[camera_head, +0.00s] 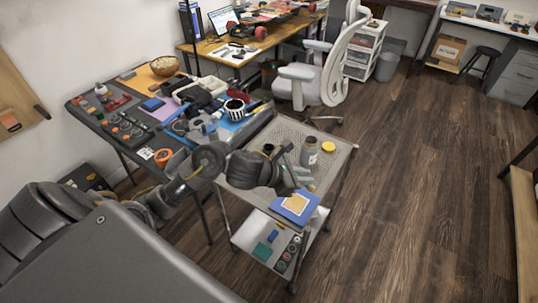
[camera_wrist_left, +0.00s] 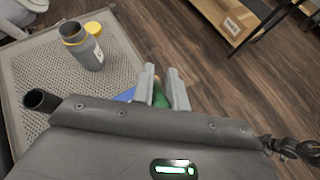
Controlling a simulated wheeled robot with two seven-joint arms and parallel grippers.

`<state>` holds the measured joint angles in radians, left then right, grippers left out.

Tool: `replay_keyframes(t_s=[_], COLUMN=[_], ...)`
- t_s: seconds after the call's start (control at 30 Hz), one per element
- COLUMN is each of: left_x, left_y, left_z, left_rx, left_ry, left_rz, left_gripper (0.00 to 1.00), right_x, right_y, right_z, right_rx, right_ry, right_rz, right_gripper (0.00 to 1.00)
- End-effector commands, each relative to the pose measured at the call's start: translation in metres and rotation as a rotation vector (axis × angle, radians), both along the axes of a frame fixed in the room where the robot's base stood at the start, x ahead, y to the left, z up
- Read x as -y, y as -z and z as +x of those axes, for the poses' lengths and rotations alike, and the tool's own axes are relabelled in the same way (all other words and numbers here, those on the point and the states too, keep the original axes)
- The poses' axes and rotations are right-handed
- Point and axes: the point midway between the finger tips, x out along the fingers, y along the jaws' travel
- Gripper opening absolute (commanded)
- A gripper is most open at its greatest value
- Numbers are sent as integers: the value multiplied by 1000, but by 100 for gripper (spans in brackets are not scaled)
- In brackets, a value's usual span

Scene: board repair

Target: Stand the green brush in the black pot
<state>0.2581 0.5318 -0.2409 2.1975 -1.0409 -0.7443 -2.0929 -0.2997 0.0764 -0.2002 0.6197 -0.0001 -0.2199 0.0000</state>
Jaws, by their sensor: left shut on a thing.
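My left gripper (camera_head: 304,178) is over the perforated cart top. In the left wrist view its two grey fingers (camera_wrist_left: 164,92) are shut on the green brush (camera_wrist_left: 160,101), of which only a small green part shows between them. The rest of the brush is hidden by the fingers and the gripper body. The black pot (camera_wrist_left: 40,101) stands on the cart top, left of the gripper, with its dark round opening up. In the head view the pot (camera_head: 268,149) shows just behind my left wrist. My right gripper is not in view.
A grey bottle (camera_head: 309,153) and a yellow lid (camera_head: 328,147) stand on the cart top (camera_head: 340,165) beyond the gripper. A blue item with a yellow patch (camera_head: 295,204) lies at the near edge. The workbench at left is cluttered; the floor at right is clear.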

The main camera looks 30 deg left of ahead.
Motion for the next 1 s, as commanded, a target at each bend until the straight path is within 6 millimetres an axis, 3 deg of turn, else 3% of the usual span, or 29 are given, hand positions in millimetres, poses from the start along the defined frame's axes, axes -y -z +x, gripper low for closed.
replay_keyframes(t_s=[0.27, 0.6, 0.73, 1.0], left_x=[-4, -40, -45, -44], left_y=[-6, -61, -67, -68], left_z=[-1, -45, -55, -56], left_rx=[10, 18, 1, 0], left_ry=[15, 269, 309, 313], left_rz=[0, -2, 2, 0], left_gripper=[0, 0, 0, 0], right_x=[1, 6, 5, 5], right_y=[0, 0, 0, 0], right_z=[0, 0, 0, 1], right_rx=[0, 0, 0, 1], right_ry=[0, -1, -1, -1], right_rz=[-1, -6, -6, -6], right_gripper=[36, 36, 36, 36])
